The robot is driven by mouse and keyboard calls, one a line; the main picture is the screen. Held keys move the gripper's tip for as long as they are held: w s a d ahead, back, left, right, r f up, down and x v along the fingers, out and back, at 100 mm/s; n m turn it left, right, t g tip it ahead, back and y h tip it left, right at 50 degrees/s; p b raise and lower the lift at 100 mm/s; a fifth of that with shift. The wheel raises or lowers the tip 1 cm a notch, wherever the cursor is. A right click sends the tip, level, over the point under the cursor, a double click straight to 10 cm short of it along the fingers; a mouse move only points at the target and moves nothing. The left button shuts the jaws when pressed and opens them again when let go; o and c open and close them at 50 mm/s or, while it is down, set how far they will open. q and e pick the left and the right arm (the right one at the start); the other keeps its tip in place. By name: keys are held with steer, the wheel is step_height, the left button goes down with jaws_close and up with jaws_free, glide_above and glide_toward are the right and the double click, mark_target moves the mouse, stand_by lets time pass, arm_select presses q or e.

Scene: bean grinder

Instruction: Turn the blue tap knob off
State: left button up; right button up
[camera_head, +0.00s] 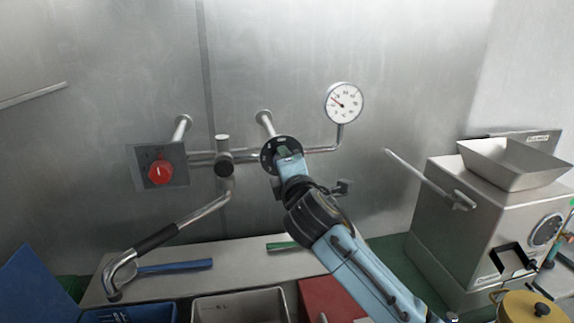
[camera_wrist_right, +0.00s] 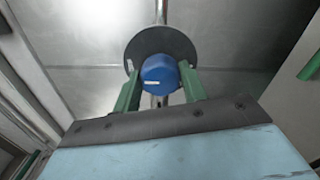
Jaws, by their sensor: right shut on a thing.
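The blue tap knob (camera_wrist_right: 159,76) sits in front of a round dark plate (camera_wrist_right: 178,45) in the right wrist view. A small white mark shows near the lower part of its face. My right gripper (camera_wrist_right: 160,88) has its green fingers on either side of the knob and is shut on it. In the head view, my right gripper (camera_head: 286,152) is at the dark plate (camera_head: 268,156) on the wall pipe, and it hides the knob. My left gripper is not in view.
A red knob (camera_head: 160,172) on a square plate is to the left. A spout (camera_head: 185,222) hangs below the pipe. A pressure gauge (camera_head: 343,102) is at upper right. A steel grinder (camera_head: 465,220) stands at right. Bins (camera_head: 240,306) are below.

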steer(key=o, duration=1)
steer(key=s+d, duration=0.1)
steer(key=s, duration=0.3)
steer(key=s+b, duration=0.1)
steer(key=s, duration=0.3)
steer(key=s+d, duration=0.1)
steer(key=s, duration=0.4)
steer(key=shift+s+d, duration=0.1)
steer(key=shift+d, duration=0.2)
